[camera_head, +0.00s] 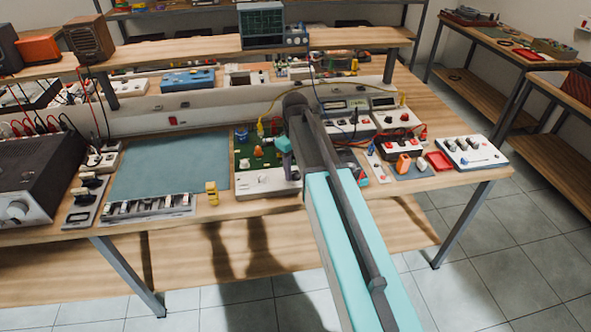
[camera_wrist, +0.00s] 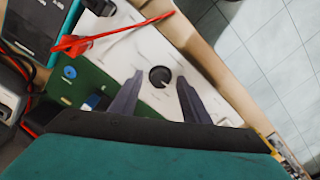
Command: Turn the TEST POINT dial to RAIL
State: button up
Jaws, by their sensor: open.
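A black round dial (camera_wrist: 159,76) with a light mark sits on a white panel (camera_wrist: 140,50) in the wrist view. The lettering around it is too small to read. My gripper (camera_wrist: 160,82) is open, its two dark fingers on either side of the dial in the picture. I cannot tell whether they touch it. In the head view, the white panel (camera_head: 262,181) lies along the front of a green board (camera_head: 243,155) on the bench. My arm hides its right part, and I cannot make out the dial there.
A red lead (camera_wrist: 115,36) lies across the panel's upper left in the wrist view. A blue knob (camera_wrist: 69,72) is on the green board. In the head view, a blue-grey mat (camera_head: 170,165) is left of the board, and a red tray (camera_head: 439,161) is to the right.

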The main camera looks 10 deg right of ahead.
aim_at(295, 173)
notch_tip(295, 173, up, 14)
jog(key=b, duration=0.2)
jog(key=shift+f, duration=0.2)
dwell(0.5)
